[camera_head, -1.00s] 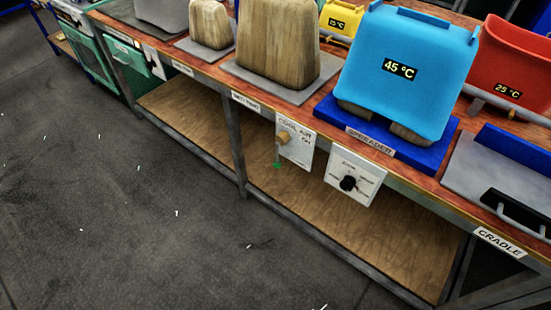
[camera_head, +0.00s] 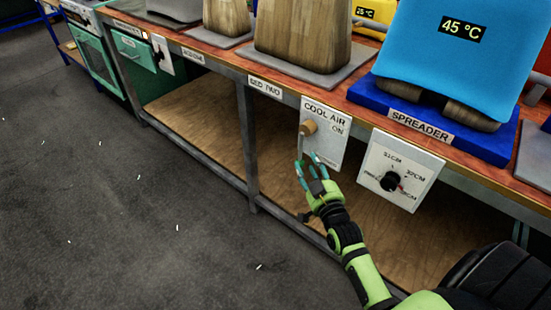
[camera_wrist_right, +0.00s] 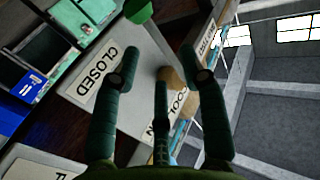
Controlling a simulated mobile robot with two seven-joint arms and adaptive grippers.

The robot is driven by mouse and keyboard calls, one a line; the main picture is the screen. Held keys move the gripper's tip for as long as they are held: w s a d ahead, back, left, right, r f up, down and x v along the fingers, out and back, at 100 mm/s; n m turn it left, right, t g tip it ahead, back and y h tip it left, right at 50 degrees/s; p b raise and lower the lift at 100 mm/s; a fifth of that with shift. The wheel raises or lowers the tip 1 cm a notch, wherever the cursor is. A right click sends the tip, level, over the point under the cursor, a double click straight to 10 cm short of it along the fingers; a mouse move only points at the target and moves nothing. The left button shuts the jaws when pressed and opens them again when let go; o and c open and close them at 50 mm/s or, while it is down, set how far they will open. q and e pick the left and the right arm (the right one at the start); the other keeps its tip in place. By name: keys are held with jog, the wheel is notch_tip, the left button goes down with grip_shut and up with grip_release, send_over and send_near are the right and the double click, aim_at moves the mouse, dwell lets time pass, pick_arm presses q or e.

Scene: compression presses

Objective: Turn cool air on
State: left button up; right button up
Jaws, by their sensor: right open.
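The white COOL AIR panel (camera_head: 337,138) hangs on the front of the bench. A tan knob (camera_head: 308,128) sits on it, left of the word ON, with a thin lever hanging down from it. My right gripper (camera_head: 308,162) is open, with its fingers spread just below the knob, close to the lever. In the wrist view the tan knob (camera_wrist_right: 170,77) shows between the open fingers, and a green lever end (camera_wrist_right: 138,10) shows above them. Contact with the lever cannot be told. My left gripper is not in view.
A dial panel (camera_head: 400,172) with a black knob hangs right of the COOL AIR panel. Above stands the blue SPREADER base (camera_head: 480,143) under a blue 45 °C cover (camera_head: 430,55). A wooden lower shelf (camera_head: 210,120) lies beneath. The floor at left is clear.

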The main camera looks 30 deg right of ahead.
aim_at(301, 159)
jog(key=w, duration=0.2)
jog(key=w+d, duration=0.1)
jog(key=w, duration=0.1)
jog(key=w+b, duration=0.1)
jog(key=w, duration=0.1)
jog(key=shift+w+d, duration=0.25)
grip_shut()
